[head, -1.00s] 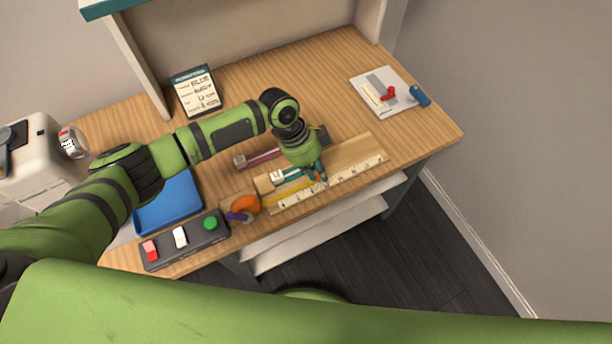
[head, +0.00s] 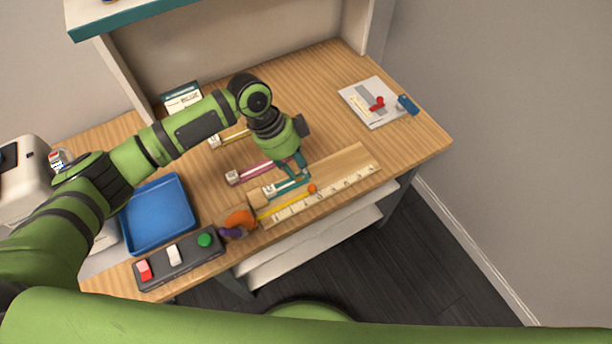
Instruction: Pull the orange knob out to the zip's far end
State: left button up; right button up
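The orange knob (head: 312,188) is a small round ball at the right end of a yellow strip (head: 285,203). The strip lies along the upper edge of a pale ruler (head: 335,188) with numbers, near the desk's front edge. My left gripper (head: 301,178) has teal fingers pointing down, with a gap between them and nothing seen held. Its fingertips are just above and left of the knob, apart from it, over a teal strip (head: 287,187). The left end of the yellow strip is beside an orange curved piece (head: 240,219). My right gripper is not in view.
A pink strip (head: 258,170) and another yellow strip (head: 235,136) lie behind. A blue tray (head: 157,214) and a dark button box (head: 190,262) stand left. A white board with a red piece (head: 366,105) lies at the back right. The desk's right side is mostly clear.

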pick_arm(q)
jog(key=v, duration=0.5)
dwell(0.5)
